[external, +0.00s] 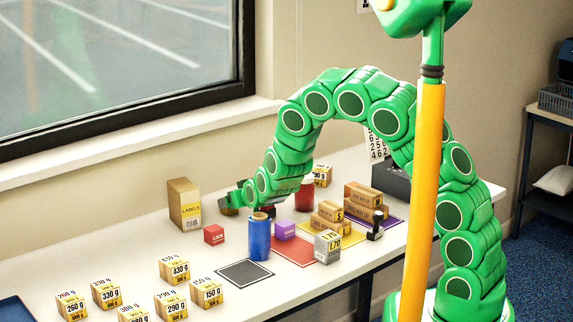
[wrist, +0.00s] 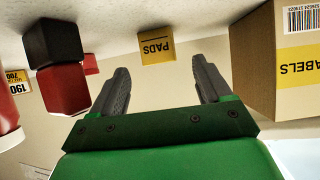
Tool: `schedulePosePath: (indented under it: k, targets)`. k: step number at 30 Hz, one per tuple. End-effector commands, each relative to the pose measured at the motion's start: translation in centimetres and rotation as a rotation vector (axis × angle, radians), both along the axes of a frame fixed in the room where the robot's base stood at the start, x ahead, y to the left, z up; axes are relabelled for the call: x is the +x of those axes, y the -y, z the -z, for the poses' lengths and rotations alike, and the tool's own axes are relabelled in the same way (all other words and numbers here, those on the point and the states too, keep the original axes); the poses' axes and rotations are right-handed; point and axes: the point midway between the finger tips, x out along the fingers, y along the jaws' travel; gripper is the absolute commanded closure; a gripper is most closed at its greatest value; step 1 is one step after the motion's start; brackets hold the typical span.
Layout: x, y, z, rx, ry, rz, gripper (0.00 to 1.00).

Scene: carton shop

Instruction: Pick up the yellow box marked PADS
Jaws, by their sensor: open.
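The yellow box marked PADS (wrist: 156,46) shows upside down at the top of the wrist view, small and beyond the fingertips. My gripper (wrist: 160,72) is open, with the box lined up roughly between its two grey fingers but apart from them. Nothing is between the fingers. In the external view my gripper (external: 243,198) hangs low over the table behind the blue cylinder. I cannot clearly make out the PADS box there.
The tall LABELS carton (wrist: 285,60) stands close to one finger in the wrist view; it also shows in the external view (external: 184,205). A dark block (wrist: 53,41) and red block (wrist: 62,91) lie on the other side. A blue cylinder (external: 259,238) stands nearby.

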Motion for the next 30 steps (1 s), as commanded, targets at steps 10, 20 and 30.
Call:
schedulePosePath:
  k: [10,20,30]
  targets:
    - [2.2,-1.4,1.5,-0.002,-0.001,0.001,0.22]
    - [3.4,-2.3,2.4,-0.003,-0.002,-0.001,0.22]
    - [3.4,-2.3,2.4,-0.002,-0.001,0.0,0.53]
